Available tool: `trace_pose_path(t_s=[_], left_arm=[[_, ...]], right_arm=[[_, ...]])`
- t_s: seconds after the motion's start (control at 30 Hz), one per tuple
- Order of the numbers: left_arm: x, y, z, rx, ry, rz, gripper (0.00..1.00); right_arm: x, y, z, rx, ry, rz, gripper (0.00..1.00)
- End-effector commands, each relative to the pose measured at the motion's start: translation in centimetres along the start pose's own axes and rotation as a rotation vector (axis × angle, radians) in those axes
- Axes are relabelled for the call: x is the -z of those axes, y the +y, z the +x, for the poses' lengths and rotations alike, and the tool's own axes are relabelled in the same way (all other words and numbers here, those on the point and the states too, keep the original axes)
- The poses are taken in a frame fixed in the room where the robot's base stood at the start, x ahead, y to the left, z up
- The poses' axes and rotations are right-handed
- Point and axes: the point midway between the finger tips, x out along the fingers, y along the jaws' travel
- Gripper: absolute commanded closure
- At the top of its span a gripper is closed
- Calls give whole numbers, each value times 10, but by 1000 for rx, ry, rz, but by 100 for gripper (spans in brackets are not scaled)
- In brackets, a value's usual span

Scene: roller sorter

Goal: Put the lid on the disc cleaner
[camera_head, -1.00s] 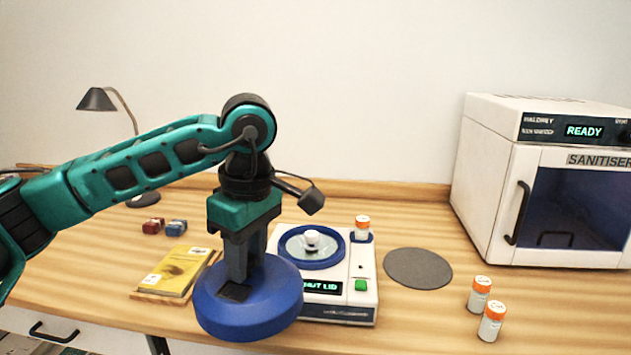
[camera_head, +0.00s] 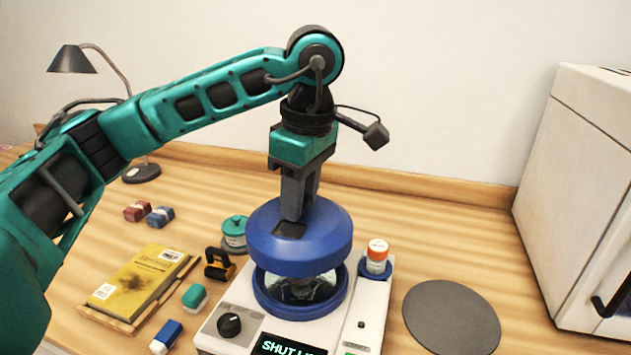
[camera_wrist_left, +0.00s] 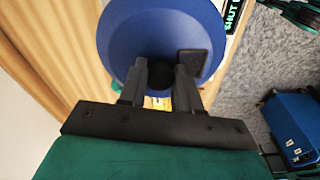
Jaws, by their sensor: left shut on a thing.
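The blue domed lid (camera_head: 325,235) is held by my left gripper (camera_head: 292,218), which is shut on it near the dark patch on its top. The lid hangs just above the disc cleaner (camera_head: 235,318), over its blue-rimmed bowl (camera_head: 300,303). A gap between lid and bowl shows the clear disc inside. The cleaner has a black knob and a display that reads "SHUT LI", its end cut off. In the left wrist view the lid (camera_wrist_left: 120,35) fills the top, with the fingers (camera_wrist_left: 160,82) at it. My right gripper is not in view.
An orange-capped bottle (camera_head: 377,252) stands on the cleaner's right side. A grey round mat (camera_head: 451,318) lies right of it, before the white sanitiser (camera_head: 585,200). Left are a yellow book (camera_head: 137,285), a black-and-yellow tool (camera_head: 220,265), a green-lidded jar (camera_head: 234,232) and small blocks.

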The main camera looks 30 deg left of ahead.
Motion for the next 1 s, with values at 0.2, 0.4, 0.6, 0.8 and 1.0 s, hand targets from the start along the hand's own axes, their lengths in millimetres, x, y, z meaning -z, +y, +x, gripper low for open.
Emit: trace_pose_path(t_s=[0.2, 0.4, 0.6, 0.8, 1.0], left_arm=[[-1, 0, 8, 0, 0, 0, 100], [-3, 0, 25, -1, 0, 0, 100], [-5, 0, 45, 0, 1, -1, 100], [-7, 0, 61, 0, 0, 1, 100], [-8, 0, 64, -1, 0, 1, 100]], right_arm=[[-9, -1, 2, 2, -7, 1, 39], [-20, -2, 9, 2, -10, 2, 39], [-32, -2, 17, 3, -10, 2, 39], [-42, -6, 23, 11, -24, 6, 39], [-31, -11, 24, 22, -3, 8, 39]])
